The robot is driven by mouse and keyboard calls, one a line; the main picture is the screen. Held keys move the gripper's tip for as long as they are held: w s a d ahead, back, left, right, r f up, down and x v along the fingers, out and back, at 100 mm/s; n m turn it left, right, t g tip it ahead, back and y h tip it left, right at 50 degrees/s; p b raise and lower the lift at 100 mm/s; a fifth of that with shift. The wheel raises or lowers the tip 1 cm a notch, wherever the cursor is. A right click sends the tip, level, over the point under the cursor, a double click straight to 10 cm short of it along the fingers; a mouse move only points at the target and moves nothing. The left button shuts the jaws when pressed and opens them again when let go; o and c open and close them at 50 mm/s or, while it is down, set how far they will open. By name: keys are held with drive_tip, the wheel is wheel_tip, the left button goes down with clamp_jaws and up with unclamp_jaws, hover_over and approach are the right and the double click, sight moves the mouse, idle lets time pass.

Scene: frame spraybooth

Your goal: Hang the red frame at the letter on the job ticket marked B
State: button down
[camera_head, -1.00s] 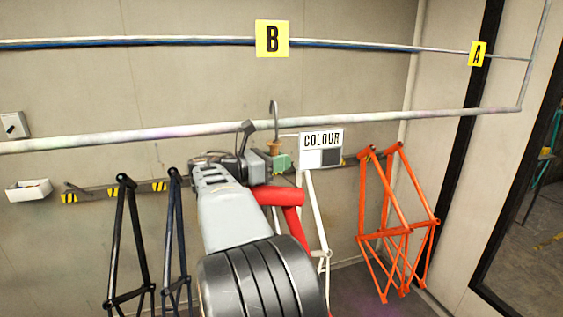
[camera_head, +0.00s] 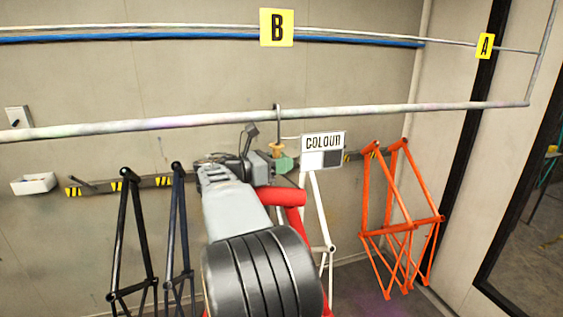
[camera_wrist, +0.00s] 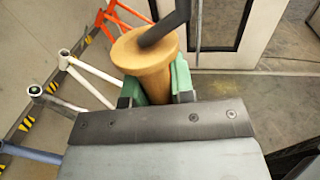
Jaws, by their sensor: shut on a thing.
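My gripper (camera_head: 277,162) is shut on the wooden grip (camera_head: 277,148) of a dark hook (camera_head: 279,118). In the wrist view the green fingertips clasp this grip (camera_wrist: 155,72) from both sides. The red frame (camera_head: 283,196) shows as thick red tubes just below the gripper; my arm hides most of it. The hook's curved top is at the front rail (camera_head: 400,111); I cannot tell whether it rests on it. The yellow B sign (camera_head: 277,27) is above the hook, and the yellow A sign (camera_head: 485,46) is at the right.
A COLOUR card (camera_head: 322,150) is right of the gripper. A white tray (camera_head: 33,184) is at the left.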

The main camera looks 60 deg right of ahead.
drive_tip(key=shift+r, duration=0.15)
drive_tip(key=c, duration=1)
unclamp_jaws()
drive_tip(key=shift+s, duration=0.1)
drive_tip(key=shift+o, duration=0.6)
drive_tip(key=shift+f, duration=0.3)
drive_tip(key=b+v, duration=0.3)
drive_tip(key=v, duration=1.1)
drive_tip(key=shift+r, duration=0.2)
